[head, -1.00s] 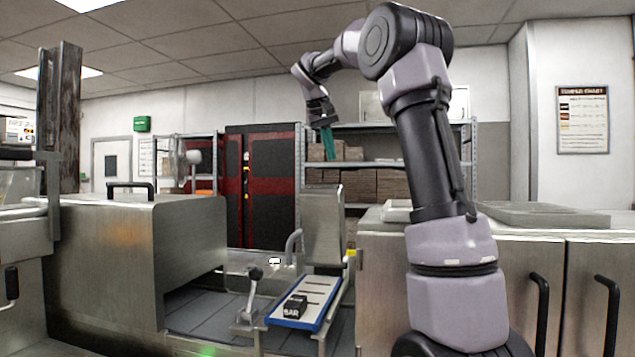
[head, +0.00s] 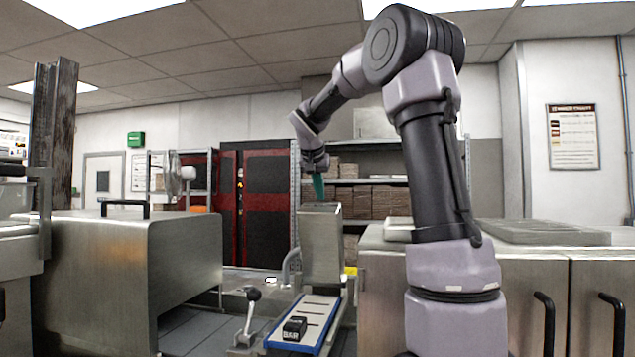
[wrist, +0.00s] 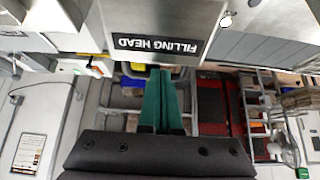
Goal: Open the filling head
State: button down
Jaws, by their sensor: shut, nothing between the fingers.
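The filling head is a grey metal box (head: 321,245) standing above the far end of a small line in the head view. In the wrist view its label plate (wrist: 157,48), reading "FILLING HEAD", shows upside down near the top. My gripper (head: 318,199) has green fingers and points down at the top of the box in the head view. In the wrist view the fingers of my gripper (wrist: 163,74) are together with nothing between them, close to the box's lower edge in the picture. I cannot tell whether they touch it.
A blue-edged tray (head: 308,318) with a black block marked "BAR" (head: 294,328) lies in front of the box. A lever with a dark knob (head: 253,295) stands left of it. A metal housing (head: 100,280) is at left, and cabinets (head: 540,290) are at right.

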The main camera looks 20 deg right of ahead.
aim_at(316, 209)
jog(key=shift+x, duration=1.25)
jog(key=s+a, duration=0.1)
jog(key=s, duration=0.1)
jog(key=s+a+f, duration=0.1)
jog(key=s+a, duration=0.1)
jog(key=s, duration=0.1)
jog(key=shift+s+a+f, duration=0.25)
jog(key=shift+s+a, duration=0.1)
jog(key=shift+a, duration=0.05)
